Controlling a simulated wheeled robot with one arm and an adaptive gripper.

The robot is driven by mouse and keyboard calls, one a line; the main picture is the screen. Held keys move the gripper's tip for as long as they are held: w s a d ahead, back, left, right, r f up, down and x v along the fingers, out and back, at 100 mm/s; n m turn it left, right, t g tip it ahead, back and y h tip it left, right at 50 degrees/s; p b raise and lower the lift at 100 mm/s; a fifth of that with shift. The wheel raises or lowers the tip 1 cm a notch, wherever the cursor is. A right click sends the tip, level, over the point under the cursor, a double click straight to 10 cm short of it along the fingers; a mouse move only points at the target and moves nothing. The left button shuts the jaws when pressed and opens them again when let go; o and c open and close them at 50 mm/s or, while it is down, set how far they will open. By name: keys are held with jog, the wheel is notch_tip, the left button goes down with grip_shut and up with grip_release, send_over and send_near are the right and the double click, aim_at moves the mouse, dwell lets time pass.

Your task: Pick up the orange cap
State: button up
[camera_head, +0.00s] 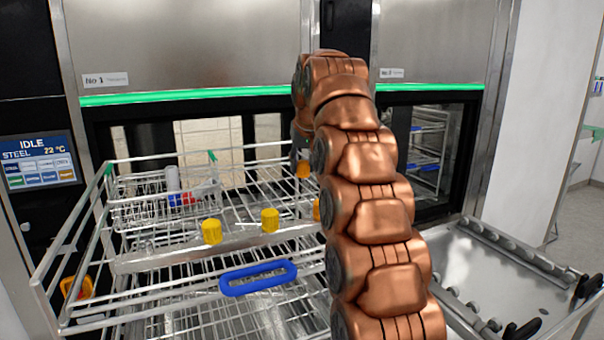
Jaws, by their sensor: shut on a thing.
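An orange-yellow cap (303,169) shows just below my gripper (300,155), left of my copper-coloured arm, above the wire rack. My gripper is small and dark in this view and partly hidden behind my arm. It is shut on this cap; the fingertips' exact contact is hard to see. Another orange-yellow cap (317,211) is mostly hidden behind my arm. Two yellow caps, a left one (212,231) and a middle one (270,220), stand upright along the rack's front metal bar.
The wire rack (130,262) stands before the open washer No 1, with a blue handle (258,278) on its front. Inside it are a white bottle (172,178) and red and blue items (183,199). A steel trolley (500,265) stands at right.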

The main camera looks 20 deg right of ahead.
aim_at(303, 161)
jog(key=shift+r, duration=0.75)
jog(key=shift+r+p, duration=0.8)
jog(key=shift+r, duration=0.45)
